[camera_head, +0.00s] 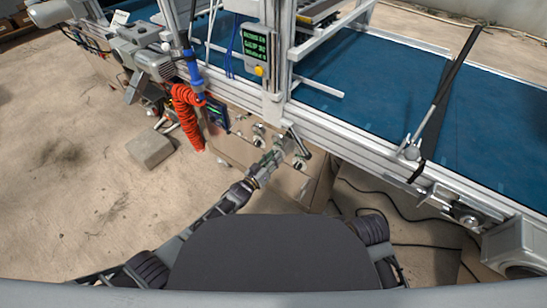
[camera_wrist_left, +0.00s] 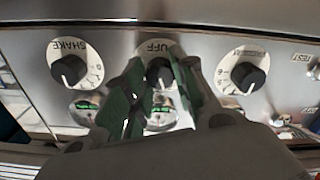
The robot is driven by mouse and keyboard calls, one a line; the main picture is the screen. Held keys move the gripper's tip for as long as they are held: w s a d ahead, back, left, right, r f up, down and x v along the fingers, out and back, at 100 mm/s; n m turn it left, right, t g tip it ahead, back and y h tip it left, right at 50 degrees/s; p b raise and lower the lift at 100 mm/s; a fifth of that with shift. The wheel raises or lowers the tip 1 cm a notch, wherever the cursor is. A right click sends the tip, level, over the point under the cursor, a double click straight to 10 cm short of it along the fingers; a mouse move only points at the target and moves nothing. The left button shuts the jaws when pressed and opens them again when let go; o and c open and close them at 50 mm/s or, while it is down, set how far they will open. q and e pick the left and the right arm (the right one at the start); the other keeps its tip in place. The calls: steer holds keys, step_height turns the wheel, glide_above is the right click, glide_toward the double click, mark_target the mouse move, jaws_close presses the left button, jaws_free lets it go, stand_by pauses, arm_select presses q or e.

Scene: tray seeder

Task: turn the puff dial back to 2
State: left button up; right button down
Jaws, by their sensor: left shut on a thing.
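The puff dial (camera_wrist_left: 157,68) is a black knob on a pale round scale plate, at the middle of the panel in the left wrist view. Part of its lettering shows as "UFF". My left gripper (camera_wrist_left: 158,76) has its green-faced fingers on both sides of this knob and is shut on it. The fingers cover most of the scale, so I cannot read the setting. In the head view my left gripper (camera_head: 278,155) is at the control panel below the conveyor. My right gripper is not in view.
The shake dial (camera_wrist_left: 69,71) sits left of the puff dial, and another dial (camera_wrist_left: 243,74) sits to the right. Shiny round fittings lie below the dials. The blue conveyor belt (camera_head: 370,85), a coiled orange hose (camera_head: 186,115) and a green-text display (camera_head: 255,46) are nearby.

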arm_select(q)
steer(key=shift+f+n, duration=0.15)
steer(key=shift+n, duration=0.85)
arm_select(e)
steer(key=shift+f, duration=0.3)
arm_select(q)
steer(key=shift+s, duration=0.1)
steer(key=o, duration=0.8)
steer(key=shift+c, duration=0.2)
steer(key=shift+a, duration=0.1)
steer(key=v, duration=1.1)
steer(key=shift+s+a, duration=0.15)
steer(key=shift+s, duration=0.2)
steer(key=shift+a, duration=0.1)
